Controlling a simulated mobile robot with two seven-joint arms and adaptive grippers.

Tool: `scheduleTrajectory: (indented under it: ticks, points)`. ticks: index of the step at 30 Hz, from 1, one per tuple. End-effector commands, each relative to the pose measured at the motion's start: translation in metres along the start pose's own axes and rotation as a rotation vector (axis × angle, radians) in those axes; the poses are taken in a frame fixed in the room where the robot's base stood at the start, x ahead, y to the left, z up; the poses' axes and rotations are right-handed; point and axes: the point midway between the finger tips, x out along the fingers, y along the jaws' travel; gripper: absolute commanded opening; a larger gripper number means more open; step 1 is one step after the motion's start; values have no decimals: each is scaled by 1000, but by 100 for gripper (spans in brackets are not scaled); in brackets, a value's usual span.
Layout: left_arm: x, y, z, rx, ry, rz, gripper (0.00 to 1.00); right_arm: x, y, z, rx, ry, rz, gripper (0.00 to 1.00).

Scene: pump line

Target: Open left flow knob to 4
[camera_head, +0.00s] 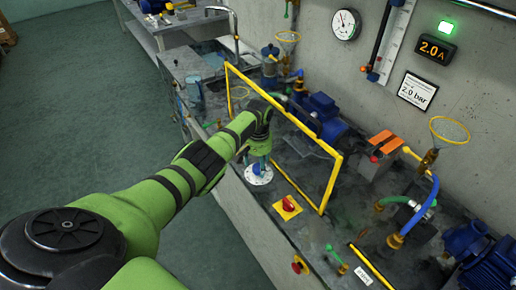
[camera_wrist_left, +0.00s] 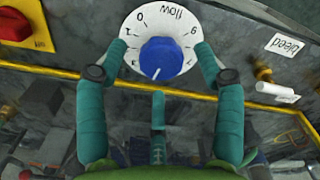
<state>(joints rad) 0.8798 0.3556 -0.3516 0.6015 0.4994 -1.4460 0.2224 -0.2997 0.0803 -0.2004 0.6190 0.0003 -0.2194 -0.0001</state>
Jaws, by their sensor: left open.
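The flow knob is blue on a round white dial plate. In the head view its dial (camera_head: 259,175) lies on the bench top beside the yellow frame, below my left gripper (camera_head: 260,150). In the left wrist view the blue knob (camera_wrist_left: 162,60) is in the middle, with upside-down "flow" lettering and marks on the white dial (camera_wrist_left: 160,18). Its white pointer line points toward the bottom of the picture. My left gripper (camera_wrist_left: 161,52) is open, its teal fingers on either side of the knob with gaps visible. Part of the dial is hidden by the fingers. My right gripper is not in view.
A yellow frame (camera_head: 291,117) stands close to my left arm. A red switch (camera_head: 287,204) on a yellow plate is near the dial, and another red knob (camera_head: 299,265) is at the front edge. Pumps (camera_head: 318,118) and hoses fill the bench behind.

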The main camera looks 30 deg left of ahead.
Motion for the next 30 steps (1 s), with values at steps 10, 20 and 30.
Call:
scheduleTrajectory:
  ticks: [10, 20, 30]
  points:
    - [-66, -1, 1, -1, 2, -3, 69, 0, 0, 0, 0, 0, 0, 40]
    - [-101, -2, 3, -1, -4, -3, 69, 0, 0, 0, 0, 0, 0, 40]
    - [-102, -3, 3, 3, 0, -3, 69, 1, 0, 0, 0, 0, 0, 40]
